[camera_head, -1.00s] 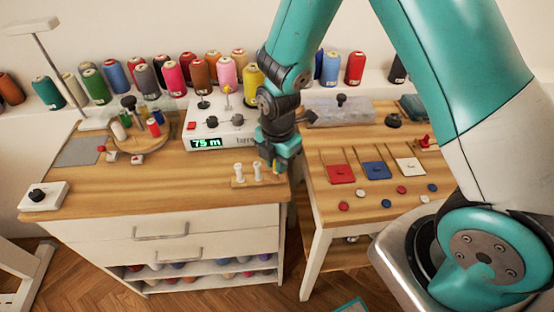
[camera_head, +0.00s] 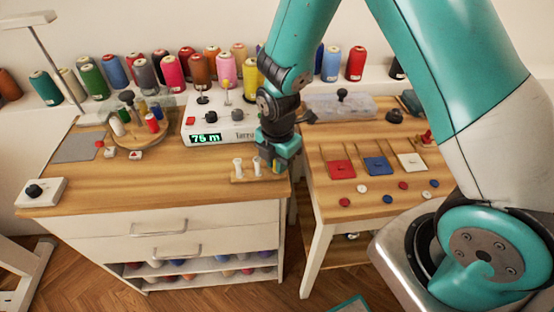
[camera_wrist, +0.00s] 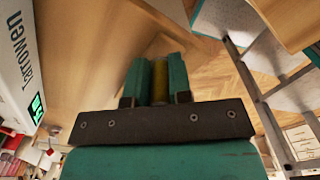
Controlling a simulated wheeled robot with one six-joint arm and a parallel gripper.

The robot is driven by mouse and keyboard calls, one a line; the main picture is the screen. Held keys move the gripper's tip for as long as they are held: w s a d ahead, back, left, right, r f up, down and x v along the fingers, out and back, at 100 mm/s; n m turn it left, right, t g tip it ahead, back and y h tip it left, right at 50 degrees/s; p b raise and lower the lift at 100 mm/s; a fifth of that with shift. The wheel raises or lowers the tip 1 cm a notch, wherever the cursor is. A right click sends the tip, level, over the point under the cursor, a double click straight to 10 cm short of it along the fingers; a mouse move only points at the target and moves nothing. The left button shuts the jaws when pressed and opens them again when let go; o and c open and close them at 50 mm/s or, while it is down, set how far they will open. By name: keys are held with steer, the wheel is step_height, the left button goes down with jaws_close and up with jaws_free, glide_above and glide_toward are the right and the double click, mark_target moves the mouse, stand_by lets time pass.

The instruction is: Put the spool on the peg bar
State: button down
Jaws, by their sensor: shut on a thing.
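The peg bar (camera_head: 246,180) is a low wooden bar near the front right of the left worktop. Two upright white pegs (camera_head: 238,167) show on it; its right end is partly hidden by my gripper. My gripper (camera_head: 279,168) is low, at the right end of the bar. In the wrist view my gripper (camera_wrist: 158,78) is shut on a dull yellow spool (camera_wrist: 159,82), which sits between the two teal fingers. The spool's lower end is hidden, so I cannot tell whether it touches the bar or a peg.
A white counter box (camera_head: 222,122) reading 75 m stands behind the bar. A round wooden spool stand (camera_head: 138,132) is at the left. A gap separates this worktop from the right table (camera_head: 330,209), which holds coloured squares and buttons. Worktop left of the bar is clear.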

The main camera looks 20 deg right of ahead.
steer(key=c, duration=1)
jaws_free()
steer(key=shift+f, duration=0.15)
steer(key=shift+o, duration=0.2)
step_height(320, 180, up, 17)
steer(key=s+a+r+m+y, duration=0.2)
steer(key=s+r+m, duration=0.2)
steer(key=s+m, duration=0.4)
steer(key=s+a+r+m+y, duration=0.2)
steer(key=s+a+r+m, duration=0.1)
steer(key=s+m, duration=0.5)
steer(key=s+r, duration=0.1)
steer(key=s, duration=0.1)
steer(key=shift+s+r, duration=0.3)
steer(key=shift+s, duration=0.1)
steer(key=shift+a, duration=0.1)
